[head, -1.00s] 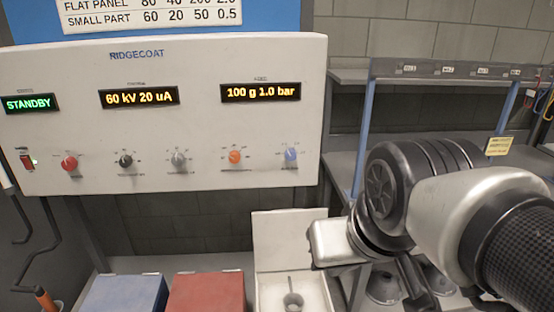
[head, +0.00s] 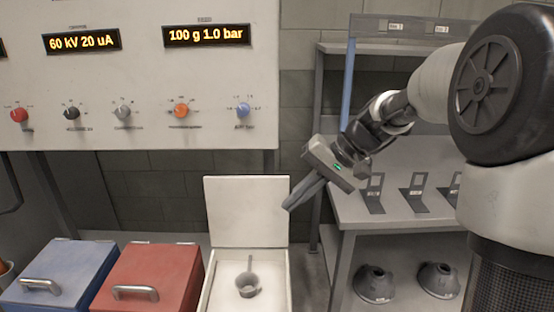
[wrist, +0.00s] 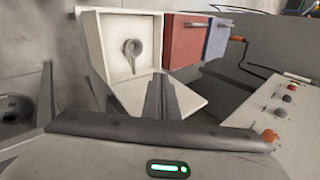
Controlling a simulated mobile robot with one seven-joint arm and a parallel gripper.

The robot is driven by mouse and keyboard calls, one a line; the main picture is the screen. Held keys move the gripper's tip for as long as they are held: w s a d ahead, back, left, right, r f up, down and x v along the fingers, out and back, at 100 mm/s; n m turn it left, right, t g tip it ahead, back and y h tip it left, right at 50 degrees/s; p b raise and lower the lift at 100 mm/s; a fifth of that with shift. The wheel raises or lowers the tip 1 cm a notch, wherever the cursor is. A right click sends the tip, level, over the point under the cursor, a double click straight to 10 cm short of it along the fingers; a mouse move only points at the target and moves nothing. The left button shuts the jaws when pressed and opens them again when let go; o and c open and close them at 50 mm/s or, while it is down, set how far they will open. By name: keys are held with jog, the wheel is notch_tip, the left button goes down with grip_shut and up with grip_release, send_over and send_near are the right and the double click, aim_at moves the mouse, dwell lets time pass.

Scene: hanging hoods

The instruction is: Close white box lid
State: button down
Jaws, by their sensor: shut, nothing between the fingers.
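The white box (head: 210,285) stands with its lid (head: 246,212) open and upright at the back edge. A grey cup with a handle (head: 248,284) is inside the box. My gripper (head: 288,206) is shut and empty, its fingers pointing down and left beside the lid's right edge in the head view; I cannot tell whether they touch it. In the wrist view, the fingers (wrist: 159,80) overlap the lid (wrist: 190,98), and the open white box (wrist: 90,40) with the cup (wrist: 131,48) lies beyond them.
A red box (head: 165,268) and a blue box (head: 65,268) with handles stand left of the white box. A control panel (head: 140,115) hangs above and behind. A grey shelf (head: 400,206) with brackets and dark cones stands at the right.

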jog(key=w+d+f+m+t+y, duration=0.2)
jog(key=w+d+f+t+y, duration=0.15)
jog(key=w+d, duration=0.4)
jog(key=w+d+f+m+t+y, duration=0.2)
jog(key=w+d+y, duration=0.3)
jog(key=w, duration=0.5)
jog(key=a, duration=0.9)
jog(key=shift+s+a, duration=0.2)
jog(key=shift+s, duration=0.15)
jog(key=shift+s+r+n+b, duration=0.1)
jog(key=shift+n+b, duration=0.2)
